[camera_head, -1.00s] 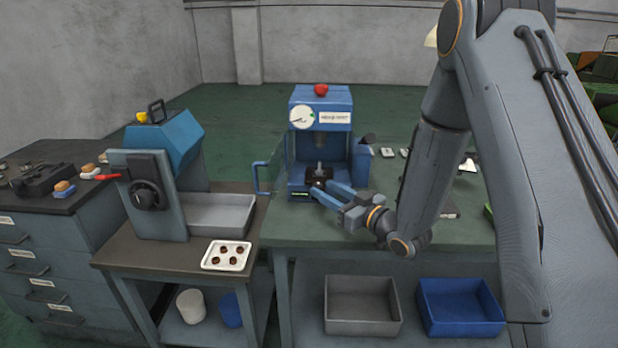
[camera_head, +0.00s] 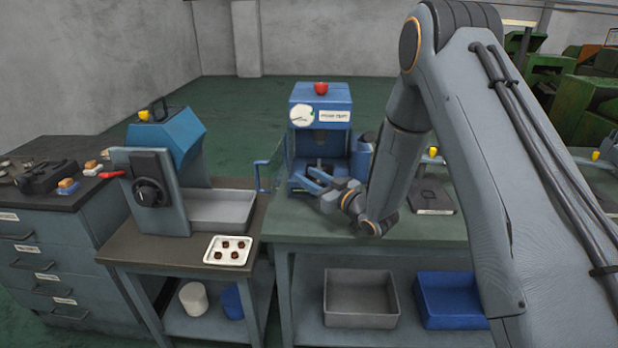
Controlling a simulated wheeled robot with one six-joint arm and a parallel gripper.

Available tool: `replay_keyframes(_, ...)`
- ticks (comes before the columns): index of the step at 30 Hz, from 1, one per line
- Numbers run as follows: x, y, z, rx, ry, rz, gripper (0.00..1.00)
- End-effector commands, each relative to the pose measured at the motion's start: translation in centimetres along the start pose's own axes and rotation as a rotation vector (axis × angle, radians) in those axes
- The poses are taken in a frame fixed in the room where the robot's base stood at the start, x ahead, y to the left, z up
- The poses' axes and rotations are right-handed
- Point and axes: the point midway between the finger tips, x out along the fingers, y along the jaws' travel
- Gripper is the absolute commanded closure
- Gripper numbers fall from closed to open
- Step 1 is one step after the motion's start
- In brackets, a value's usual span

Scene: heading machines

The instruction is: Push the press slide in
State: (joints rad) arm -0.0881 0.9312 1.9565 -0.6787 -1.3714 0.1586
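The blue press (camera_head: 320,100) stands at the back of the green-topped bench, with a red knob on top and a round white gauge on its front. Its front bay is open, and a dark part (camera_head: 325,163) shows inside, low down; I cannot make out the slide clearly. My gripper (camera_head: 309,179) is at the bay's lower front, reaching in from the right. Its two fingers look spread, with nothing seen between them. They hide part of the bay's floor, and I cannot tell whether they touch the slide.
A clear guard door (camera_head: 268,174) with a blue handle stands open at the press's left. A blue-hooded machine (camera_head: 165,145) and a white tray (camera_head: 228,251) with several dark pieces are on the left bench. A grey bin (camera_head: 360,300) and a blue bin (camera_head: 452,300) sit below.

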Motion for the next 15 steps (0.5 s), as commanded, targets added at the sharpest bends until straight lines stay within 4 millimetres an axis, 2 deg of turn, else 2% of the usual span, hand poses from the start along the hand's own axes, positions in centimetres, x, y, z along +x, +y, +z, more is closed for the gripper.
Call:
replay_keyframes(1, -0.01, 0.0, -0.01, 0.0, 0.0, 0.0, 0.75)
replay_keyframes(6, -0.02, -0.01, -0.01, 0.0, 0.0, 0.0, 1.0)
replay_keyframes(15, 0.57, 0.57, 0.07, -0.002, 0.002, -0.001, 1.0)
